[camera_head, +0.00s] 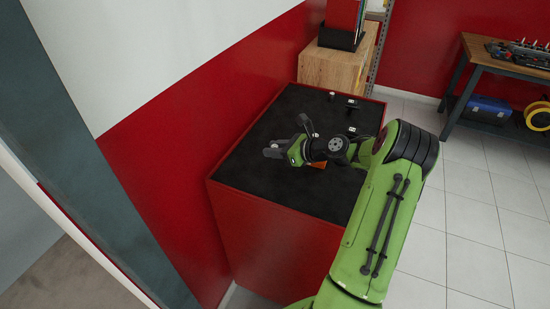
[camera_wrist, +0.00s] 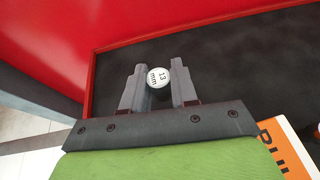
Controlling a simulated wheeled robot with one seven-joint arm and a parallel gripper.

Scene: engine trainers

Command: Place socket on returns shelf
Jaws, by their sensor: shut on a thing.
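A small socket (camera_wrist: 157,76) with a white round face marked "13 mm" sits between the fingertips of my gripper (camera_wrist: 158,84) in the wrist view. The gripper is shut on it. In the head view my gripper (camera_head: 288,138) is over the black top (camera_head: 240,170) of a red cabinet, toward its left side. No returns shelf label is readable.
Small pieces (camera_head: 352,103) stand toward the back of the black top. An orange-and-white lettered item (camera_wrist: 284,140) lies close to my gripper. A wooden box (camera_head: 325,70) stands behind the cabinet, and a red wall (camera_head: 190,140) runs along its left. A workbench (camera_head: 480,52) is at right.

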